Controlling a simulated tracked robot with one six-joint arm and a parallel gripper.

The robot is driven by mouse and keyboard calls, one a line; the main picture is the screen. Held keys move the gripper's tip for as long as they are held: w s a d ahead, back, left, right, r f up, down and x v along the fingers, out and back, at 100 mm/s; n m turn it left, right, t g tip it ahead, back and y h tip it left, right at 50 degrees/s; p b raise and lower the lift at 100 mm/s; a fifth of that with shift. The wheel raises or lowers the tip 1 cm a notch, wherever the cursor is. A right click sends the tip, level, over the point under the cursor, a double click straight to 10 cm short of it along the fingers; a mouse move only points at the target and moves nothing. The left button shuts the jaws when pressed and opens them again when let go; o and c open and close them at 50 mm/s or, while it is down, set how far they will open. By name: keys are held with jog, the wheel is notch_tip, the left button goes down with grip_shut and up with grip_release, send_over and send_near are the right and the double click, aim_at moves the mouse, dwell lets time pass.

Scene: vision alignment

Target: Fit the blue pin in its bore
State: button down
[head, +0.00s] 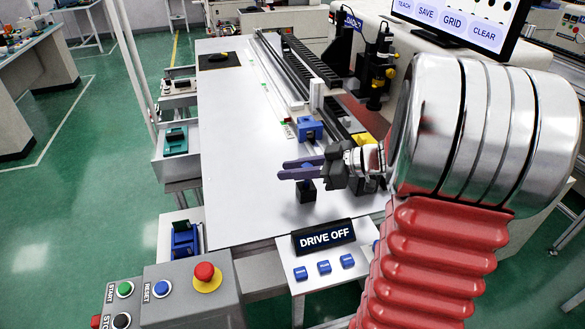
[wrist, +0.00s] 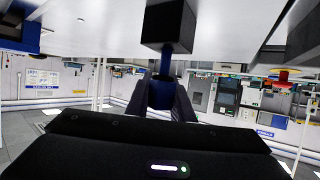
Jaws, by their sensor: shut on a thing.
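The blue pin (wrist: 165,67) is between the fingers of my gripper (wrist: 163,92) in the wrist view. In the head view my gripper (head: 292,170) is low over the white table and shut on the pin, which is mostly hidden by the fingers. A black block (head: 306,191) is directly below the fingers. The same black block (wrist: 167,25) is at the pin's far end in the wrist view. I cannot tell whether the pin is seated in it or fixed to it. A blue block (head: 309,128) with a dark opening stands beyond my gripper; its bore is too small to make out.
The white table (head: 235,130) is clear left of my gripper. A long dark rail (head: 285,75) runs along its right side. A DRIVE OFF sign (head: 323,236) and several blue buttons stand at the near edge. A control box with a red button (head: 204,272) is at lower left.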

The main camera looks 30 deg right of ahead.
jog(key=shift+f, duration=1.4)
jog(key=c, duration=1.5)
grip_release()
jog(key=shift+o, duration=0.2)
jog(key=v, duration=1.3)
jog(key=shift+s+d, duration=0.2)
jog(key=shift+s, duration=0.15)
jog(key=shift+r, duration=0.1)
